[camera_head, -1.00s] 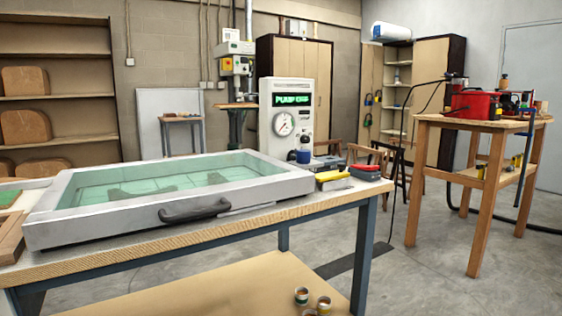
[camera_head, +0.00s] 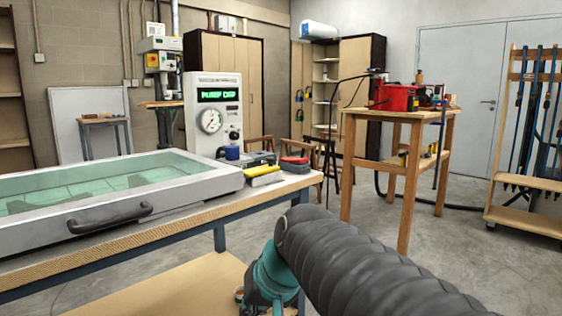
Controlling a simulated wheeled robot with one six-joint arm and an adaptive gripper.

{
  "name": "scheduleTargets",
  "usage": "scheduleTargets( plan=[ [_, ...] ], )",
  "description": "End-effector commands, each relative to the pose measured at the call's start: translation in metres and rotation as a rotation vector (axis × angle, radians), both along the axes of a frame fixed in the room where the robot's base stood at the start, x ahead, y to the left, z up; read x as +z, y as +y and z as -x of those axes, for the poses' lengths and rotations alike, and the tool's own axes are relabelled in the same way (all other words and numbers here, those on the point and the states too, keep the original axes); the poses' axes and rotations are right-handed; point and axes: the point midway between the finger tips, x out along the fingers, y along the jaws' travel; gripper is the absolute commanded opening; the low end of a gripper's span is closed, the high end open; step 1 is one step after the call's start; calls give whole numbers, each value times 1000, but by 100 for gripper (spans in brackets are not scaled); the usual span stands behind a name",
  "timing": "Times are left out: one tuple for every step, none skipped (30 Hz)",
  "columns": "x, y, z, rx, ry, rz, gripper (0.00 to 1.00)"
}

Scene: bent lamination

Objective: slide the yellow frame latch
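The glass-topped press frame (camera_head: 190,190), with a pale grey rim and a black handle (camera_head: 110,217), lies on the workbench at left, closed as far as I can see. A small yellow piece (camera_head: 262,171) on a grey base sits just off the frame's right corner. I cannot tell whether it is the latch, and no other yellow latch shows clearly on the frame. My arm, with a dark ribbed sleeve and a teal joint, fills the lower right in front of the bench. My gripper is not in view.
A control box (camera_head: 212,112) with a gauge and a green display stands behind the frame. A red-and-black item (camera_head: 295,165) lies right of the yellow piece. A wooden table (camera_head: 400,115) with a red machine and a clamp rack (camera_head: 530,130) stand at right. Open floor lies between.

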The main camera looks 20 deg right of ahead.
Motion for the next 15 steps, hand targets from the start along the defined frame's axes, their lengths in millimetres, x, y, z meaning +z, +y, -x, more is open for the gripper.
scheduleTargets(
  plan=[
    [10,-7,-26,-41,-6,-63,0],
    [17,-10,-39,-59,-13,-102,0],
    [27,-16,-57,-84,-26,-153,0],
    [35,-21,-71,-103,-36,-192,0],
    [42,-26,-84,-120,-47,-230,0],
    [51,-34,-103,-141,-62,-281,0],
    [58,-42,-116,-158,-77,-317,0],
    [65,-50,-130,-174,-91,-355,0],
    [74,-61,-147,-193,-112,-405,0],
    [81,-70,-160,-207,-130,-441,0],
    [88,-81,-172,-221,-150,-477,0],
    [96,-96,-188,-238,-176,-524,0],
    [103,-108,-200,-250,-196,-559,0],
    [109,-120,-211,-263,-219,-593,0],
    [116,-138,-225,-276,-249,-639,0]
  ],
)
